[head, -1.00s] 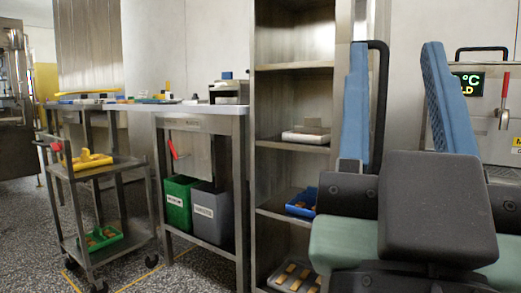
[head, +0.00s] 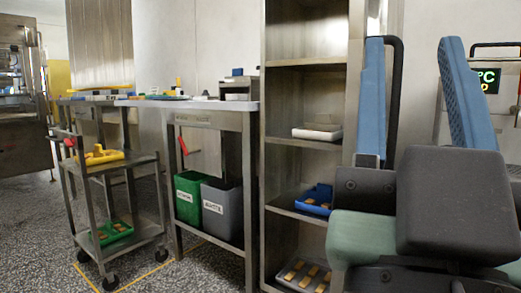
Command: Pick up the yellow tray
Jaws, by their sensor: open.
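My gripper (head: 413,45) stands upright in the right foreground, its two blue fingers wide apart with nothing between them. A yellow object (head: 98,156) lies on the upper shelf of the steel cart at the left; I cannot tell whether it is a tray. A thin, flat yellow piece (head: 100,87) lies at the left end of the worktop behind the cart; its shape is too small to tell. Both are far from my gripper.
The steel cart (head: 128,166) has a green tray (head: 112,232) with brown pieces below. Green (head: 187,199) and grey (head: 221,212) bins stand under the steel table (head: 245,118). A tall rack holds a blue tray (head: 315,198) and a grey tray (head: 299,276). Speckled floor is open at left.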

